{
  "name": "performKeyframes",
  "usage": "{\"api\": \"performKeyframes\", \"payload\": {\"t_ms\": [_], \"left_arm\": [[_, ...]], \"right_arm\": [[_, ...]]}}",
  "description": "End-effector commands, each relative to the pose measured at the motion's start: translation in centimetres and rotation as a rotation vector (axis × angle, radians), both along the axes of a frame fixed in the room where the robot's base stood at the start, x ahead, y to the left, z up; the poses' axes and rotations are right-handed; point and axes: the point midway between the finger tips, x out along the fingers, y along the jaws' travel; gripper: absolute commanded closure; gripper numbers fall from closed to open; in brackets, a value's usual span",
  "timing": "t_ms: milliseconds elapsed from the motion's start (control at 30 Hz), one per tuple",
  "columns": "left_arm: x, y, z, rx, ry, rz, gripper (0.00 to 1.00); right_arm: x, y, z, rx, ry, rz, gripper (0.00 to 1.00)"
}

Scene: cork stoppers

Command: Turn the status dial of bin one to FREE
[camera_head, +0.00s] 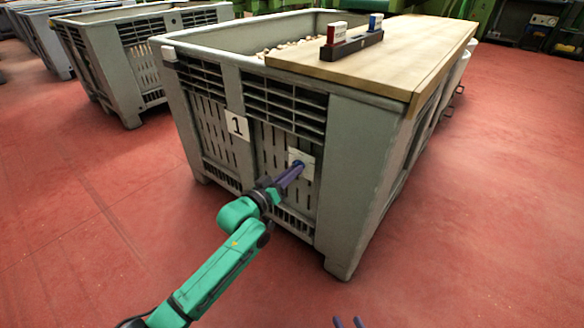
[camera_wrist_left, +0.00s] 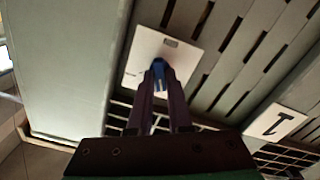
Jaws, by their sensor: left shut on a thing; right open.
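Bin one (camera_head: 345,160) is a large grey slatted crate with a white label marked 1 (camera_head: 237,125) on its front. A white dial plate (camera_head: 308,165) is fixed low on the same face, right of the label. The dial's blue knob (camera_wrist_left: 158,73) shows in the left wrist view in front of the plate (camera_wrist_left: 145,52). My left gripper (camera_head: 299,166) is shut on the knob, its fingers hiding most of it. The dial's setting cannot be read. My right gripper (camera_head: 348,322) shows only as fingertips at the bottom edge, open, apart from the bin.
A wooden board (camera_head: 400,50) covers part of the bin's top and bears a dark holder (camera_head: 351,46) with a red-and-white and a blue-and-white block. Corks (camera_head: 290,46) lie inside the bin. Other grey bins (camera_head: 110,60) stand at the left. The red floor in front is clear.

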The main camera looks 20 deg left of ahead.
Motion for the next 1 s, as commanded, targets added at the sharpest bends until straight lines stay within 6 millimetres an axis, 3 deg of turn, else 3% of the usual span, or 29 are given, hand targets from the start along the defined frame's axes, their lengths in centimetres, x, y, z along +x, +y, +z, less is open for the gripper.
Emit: {"api": "performKeyframes", "payload": {"t_ms": [200, 500, 1000], "left_arm": [[0.0, 0.0, 0.2, 0.178, -0.067, 0.0, 1.0], [0.0, 0.0, 0.1, 0.349, -0.137, 0.001, 1.0], [0.0, 0.0, -0.1, 0.422, -0.167, 0.0, 1.0]], "right_arm": [[0.0, 0.0, 2.0, -0.014, 0.016, 0.012, 0.41], [0.1, -0.1, 3.2, -0.027, 0.033, 0.023, 0.41], [0.2, -0.2, 3.9, -0.036, 0.032, 0.03, 0.41]]}}
